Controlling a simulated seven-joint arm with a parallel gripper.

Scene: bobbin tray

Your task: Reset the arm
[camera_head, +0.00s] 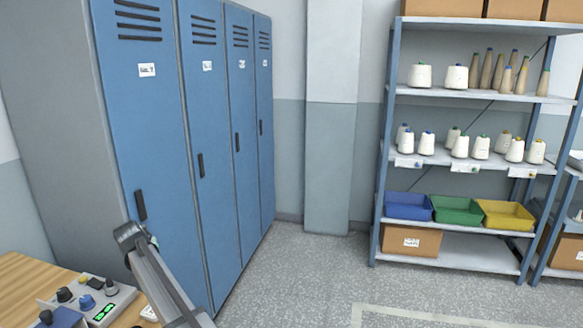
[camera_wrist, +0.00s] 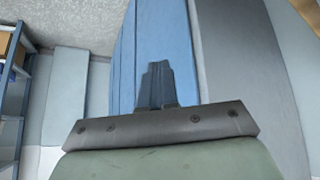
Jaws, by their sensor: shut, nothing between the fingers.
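My gripper (camera_wrist: 157,68) shows in the wrist view, its dark fingers together and nothing between them. It stands out past a dark grey bracket with screws and a pale green part of my wrist. Behind it in that view is a blue locker front. In the head view a grey length of my arm rises from the bottom edge, in front of the lockers at the lower left. I cannot make out the fingers clearly in that view.
Blue lockers (camera_head: 145,110) stand at the left. A wooden table (camera_head: 22,275) with a control box (camera_head: 97,303) is at the lower left. A shelf rack (camera_head: 384,170) with cones and blue, green and yellow bins stands at the right. The floor (camera_head: 320,275) between is clear.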

